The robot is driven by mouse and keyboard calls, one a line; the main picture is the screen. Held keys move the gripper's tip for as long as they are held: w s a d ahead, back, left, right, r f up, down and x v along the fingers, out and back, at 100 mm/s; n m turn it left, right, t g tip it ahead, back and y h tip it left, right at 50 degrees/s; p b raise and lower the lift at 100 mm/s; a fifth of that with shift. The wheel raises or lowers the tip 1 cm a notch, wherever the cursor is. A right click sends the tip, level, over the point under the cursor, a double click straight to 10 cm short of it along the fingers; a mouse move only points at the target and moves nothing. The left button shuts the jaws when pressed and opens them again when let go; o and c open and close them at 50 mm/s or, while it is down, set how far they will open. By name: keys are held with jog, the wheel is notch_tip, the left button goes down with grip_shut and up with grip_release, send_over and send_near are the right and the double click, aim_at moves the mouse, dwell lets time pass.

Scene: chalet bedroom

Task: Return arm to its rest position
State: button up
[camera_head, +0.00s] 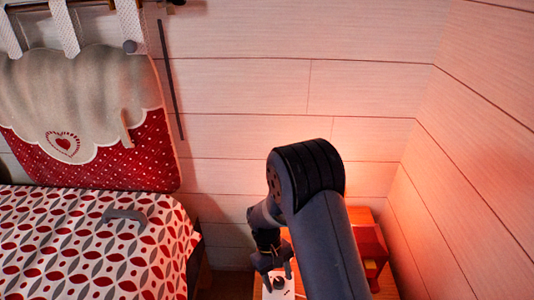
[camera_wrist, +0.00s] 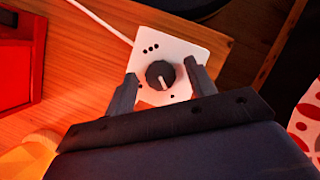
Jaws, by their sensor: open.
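My gripper (camera_wrist: 161,90) is open in the wrist view, its two dark fingers apart. Between and just beyond the fingertips is a white plate with a dark round knob (camera_wrist: 160,74) and small black dots. The plate lies on a wooden surface (camera_wrist: 75,70). I cannot tell whether the fingers touch the knob. In the head view my gripper (camera_head: 277,272) points down at the white plate (camera_head: 279,290) on the bedside table. My arm rises from the lower middle and bends over the table, hiding part of it.
A red object (camera_head: 370,243) stands on the table (camera_head: 388,285), right of my arm. A bed with a red-and-grey patterned cover (camera_head: 85,240) fills the lower left. A red heart-decorated headboard cushion (camera_head: 70,150) hangs behind it. Wooden walls (camera_head: 470,170) close the back and right. A white cable (camera_wrist: 98,18) leaves the plate.

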jog(key=m+y, duration=0.1)
jog(key=m, duration=0.2)
jog(key=m+g+y, duration=0.1)
jog(key=m, duration=0.3)
jog(key=shift+d, duration=0.2)
jog(key=m+y, duration=0.2)
jog(key=m, duration=0.1)
jog(key=shift+m, duration=0.4)
jog(key=shift+d+m+t+y, duration=0.1)
jog(key=shift+m+t+y, duration=0.45)
jog(key=shift+m, duration=1.15)
jog(key=shift+r, duration=0.1)
